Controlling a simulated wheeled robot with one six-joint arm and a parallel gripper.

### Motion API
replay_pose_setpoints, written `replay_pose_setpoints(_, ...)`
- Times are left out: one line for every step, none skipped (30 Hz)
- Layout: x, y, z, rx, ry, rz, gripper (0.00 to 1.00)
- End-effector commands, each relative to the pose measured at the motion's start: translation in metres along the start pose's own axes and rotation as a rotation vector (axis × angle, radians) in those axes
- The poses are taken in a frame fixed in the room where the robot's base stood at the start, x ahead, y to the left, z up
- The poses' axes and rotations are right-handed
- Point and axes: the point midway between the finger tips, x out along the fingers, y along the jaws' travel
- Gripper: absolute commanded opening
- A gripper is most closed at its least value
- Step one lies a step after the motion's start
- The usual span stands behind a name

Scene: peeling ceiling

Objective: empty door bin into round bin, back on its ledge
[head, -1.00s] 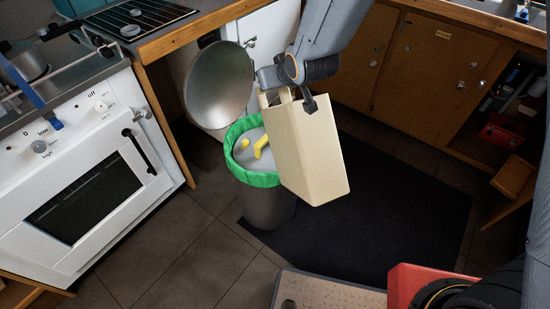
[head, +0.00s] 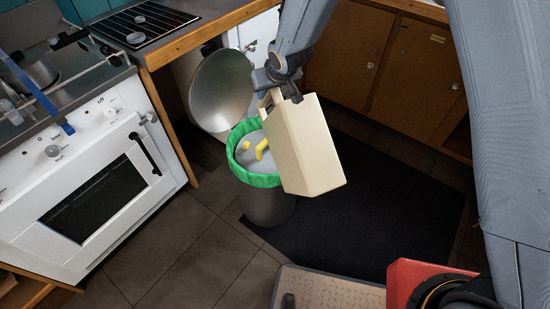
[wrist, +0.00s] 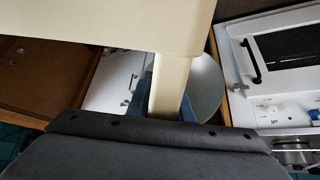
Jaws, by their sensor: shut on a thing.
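The door bin (head: 304,150) is a cream, box-shaped container in the head view. My gripper (head: 278,92) is shut on it at its upper edge and holds it tilted beside the round bin, in front of its right side. In the wrist view the cream bin (wrist: 120,22) spans the top and a strip of it runs down to the gripper (wrist: 168,105). The round bin (head: 268,208) is grey with a green liner (head: 262,181) folded over its rim. Yellow pieces (head: 261,148) lie inside it. Its round metal lid (head: 222,88) stands open behind. The door bin's inside is hidden.
A white oven (head: 90,190) stands at the left under a counter. Wooden cabinets (head: 385,75) line the back right. A dark mat (head: 390,205) covers the floor right of the round bin. The ledge cannot be made out.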

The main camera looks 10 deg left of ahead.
Motion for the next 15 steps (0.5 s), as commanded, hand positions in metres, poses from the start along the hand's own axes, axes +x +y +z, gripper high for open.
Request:
replay_pose_setpoints(-0.002, -0.001, -0.003, -0.001, -0.006, -0.001, 0.00)
replay_pose_setpoints(-0.001, -0.001, -0.003, -0.001, -0.009, -0.001, 0.00)
replay_pose_setpoints(0.000, -0.001, -0.004, 0.000, -0.014, -0.001, 0.00)
replay_pose_setpoints(0.001, -0.001, -0.004, -0.001, -0.017, -0.002, 0.00)
replay_pose_setpoints(0.002, -0.001, -0.005, 0.000, -0.020, -0.002, 0.00)
replay_pose_setpoints(0.003, -0.001, -0.005, 0.000, -0.025, -0.002, 0.00)
replay_pose_setpoints(0.004, -0.001, -0.005, 0.000, -0.029, -0.002, 0.00)
replay_pose_setpoints(0.004, -0.001, -0.005, 0.000, -0.032, -0.002, 0.00)
replay_pose_setpoints(0.006, -0.001, -0.005, 0.000, -0.037, -0.002, 0.00)
replay_pose_setpoints(0.007, -0.001, -0.005, -0.001, -0.041, -0.002, 0.00)
replay_pose_setpoints(0.007, -0.001, -0.005, 0.000, -0.044, -0.002, 0.00)
replay_pose_setpoints(0.009, -0.001, -0.005, -0.001, -0.049, -0.001, 0.00)
replay_pose_setpoints(0.009, -0.001, -0.005, 0.000, -0.053, -0.001, 0.00)
replay_pose_setpoints(0.010, -0.001, -0.005, 0.000, -0.056, -0.001, 0.00)
replay_pose_setpoints(0.011, -0.001, -0.005, 0.000, -0.061, -0.001, 0.00)
